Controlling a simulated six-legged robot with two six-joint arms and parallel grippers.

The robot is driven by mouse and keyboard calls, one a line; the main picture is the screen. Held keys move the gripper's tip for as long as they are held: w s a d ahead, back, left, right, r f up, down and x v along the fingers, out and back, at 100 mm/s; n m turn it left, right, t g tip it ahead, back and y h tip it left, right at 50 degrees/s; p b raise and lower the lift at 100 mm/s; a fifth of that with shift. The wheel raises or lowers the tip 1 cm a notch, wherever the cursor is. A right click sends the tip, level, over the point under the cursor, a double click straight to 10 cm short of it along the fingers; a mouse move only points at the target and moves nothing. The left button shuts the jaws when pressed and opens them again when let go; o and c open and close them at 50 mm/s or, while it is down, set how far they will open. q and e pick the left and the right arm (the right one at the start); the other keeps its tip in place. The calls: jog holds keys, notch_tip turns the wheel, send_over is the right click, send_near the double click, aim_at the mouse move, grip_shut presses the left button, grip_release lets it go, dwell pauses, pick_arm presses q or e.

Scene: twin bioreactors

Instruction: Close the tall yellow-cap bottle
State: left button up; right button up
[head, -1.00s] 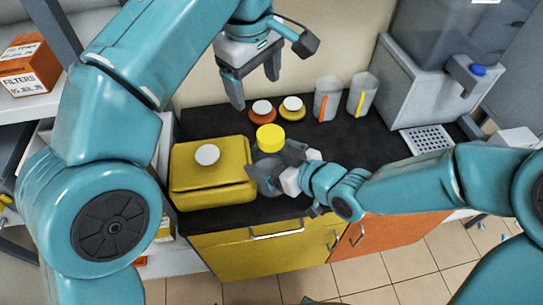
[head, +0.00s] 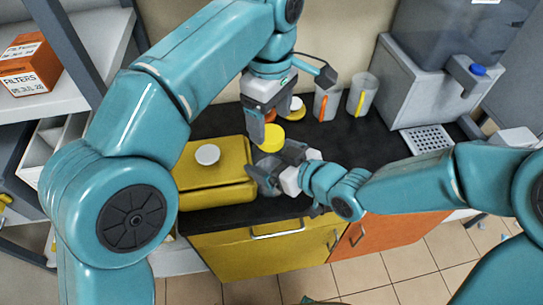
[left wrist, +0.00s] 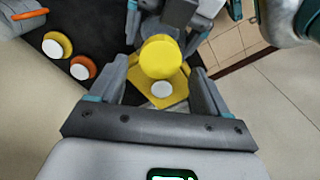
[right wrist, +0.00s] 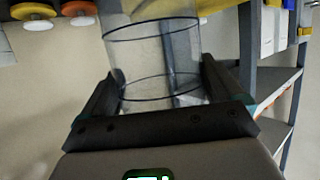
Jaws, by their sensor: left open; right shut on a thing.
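The tall bottle is a clear cylinder (right wrist: 152,55) in the right wrist view. My right gripper (head: 268,172) is shut on it over the counter; the gripper and arm hide much of it in the head view. The round yellow cap (head: 270,138) shows at the bottle's top end; I cannot tell how firmly it sits there. My left gripper (head: 264,128) is open and points down just above and behind the cap. In the left wrist view the yellow cap (left wrist: 161,57) lies ahead, between the open fingers, with no clear contact.
A yellow box (head: 215,178) with a white disc on top stands left of the bottle. Behind are an orange disc (left wrist: 82,68), a yellow disc (left wrist: 56,45) and two clear cups (head: 326,100) (head: 362,95). A grey dispenser (head: 425,85) stands right. The black counter (head: 375,140) is clear between.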

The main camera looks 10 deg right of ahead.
aim_at(270, 134)
pick_arm(q)
jog(key=shift+f, duration=1.95)
